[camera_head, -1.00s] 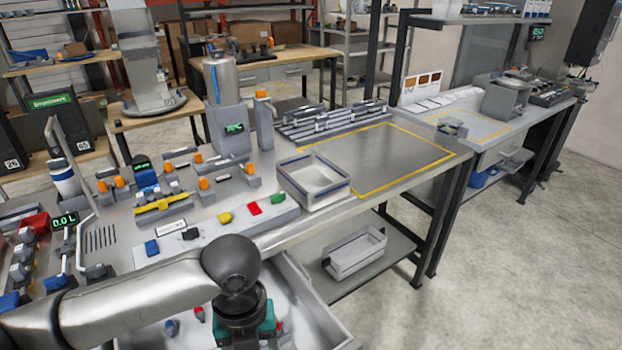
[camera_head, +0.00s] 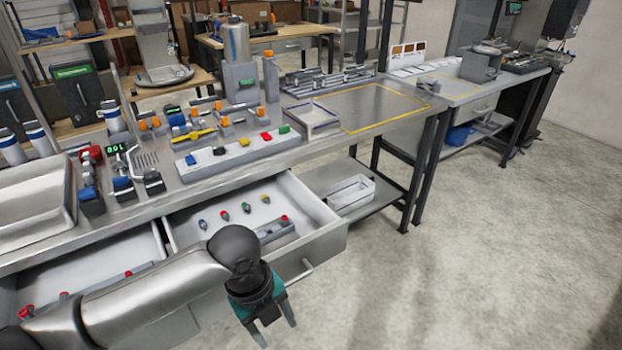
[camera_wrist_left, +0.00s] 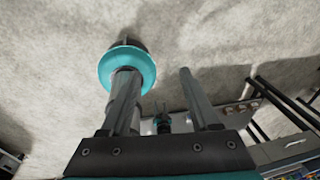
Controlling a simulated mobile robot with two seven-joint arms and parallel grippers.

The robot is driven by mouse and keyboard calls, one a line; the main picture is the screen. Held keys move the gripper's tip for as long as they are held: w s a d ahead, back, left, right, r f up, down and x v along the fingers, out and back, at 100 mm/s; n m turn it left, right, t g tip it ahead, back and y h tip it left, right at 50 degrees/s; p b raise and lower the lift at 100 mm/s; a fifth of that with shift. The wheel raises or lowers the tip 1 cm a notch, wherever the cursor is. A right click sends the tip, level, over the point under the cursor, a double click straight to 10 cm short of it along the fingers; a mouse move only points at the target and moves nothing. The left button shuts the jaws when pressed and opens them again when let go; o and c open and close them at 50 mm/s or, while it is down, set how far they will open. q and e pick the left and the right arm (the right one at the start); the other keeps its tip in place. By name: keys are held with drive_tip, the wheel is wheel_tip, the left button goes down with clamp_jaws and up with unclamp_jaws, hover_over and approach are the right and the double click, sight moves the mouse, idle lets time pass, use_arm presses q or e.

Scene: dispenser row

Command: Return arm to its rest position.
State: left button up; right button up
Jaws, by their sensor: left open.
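My left arm comes in from the lower left in the head view. Its gripper (camera_head: 278,333) points down in front of the open drawer (camera_head: 328,238), over the floor. The two fingers stand apart with nothing between them.
The open drawer holds several small coloured pieces and a grey strip. A second open drawer (camera_head: 90,270) lies left, partly behind my arm. The workbench (camera_head: 230,172) carries dispensers and a shallow tray (camera_head: 313,117). A white bin (camera_head: 352,192) sits on the lower shelf. Floor at right is clear.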

use_arm(q)
drive_tip(key=w+a+f+n+t+b, duration=0.1)
drive_tip(key=a+f+n+t, duration=0.15)
drive_tip(key=f+n, duration=0.75)
drive_tip(key=a+f+n+t+b, duration=0.1)
drive_tip(key=a+f+n, duration=0.4)
drive_tip(key=f, duration=0.9)
drive_tip(key=s+a+f+n+g+y+b, duration=0.1)
drive_tip(key=s+a+f+n, duration=0.1)
drive_tip(key=s+f+n, duration=0.35)
drive_tip(key=s+a+f+n, duration=0.2)
drive_tip(key=s+f, duration=0.4)
drive_tip(key=s, duration=0.3)
drive_tip(key=s+f+n, duration=0.2)
drive_tip(key=s, duration=0.6)
drive_tip(key=s+f+n+g+y, duration=0.1)
drive_tip(key=s+f+n, duration=0.1)
drive_tip(key=s, duration=0.7)
drive_tip(key=shift+s+a+f+b, duration=0.25)
drive_tip(key=shift+a+f+b, duration=0.15)
drive_tip(key=shift+f, duration=0.3)
use_arm(e)
drive_tip(key=f, duration=0.1)
drive_tip(key=w+f, duration=0.1)
drive_tip(key=f, duration=0.1)
drive_tip(key=shift+w+f, duration=0.4)
use_arm(q)
drive_tip(key=shift+g, duration=0.25)
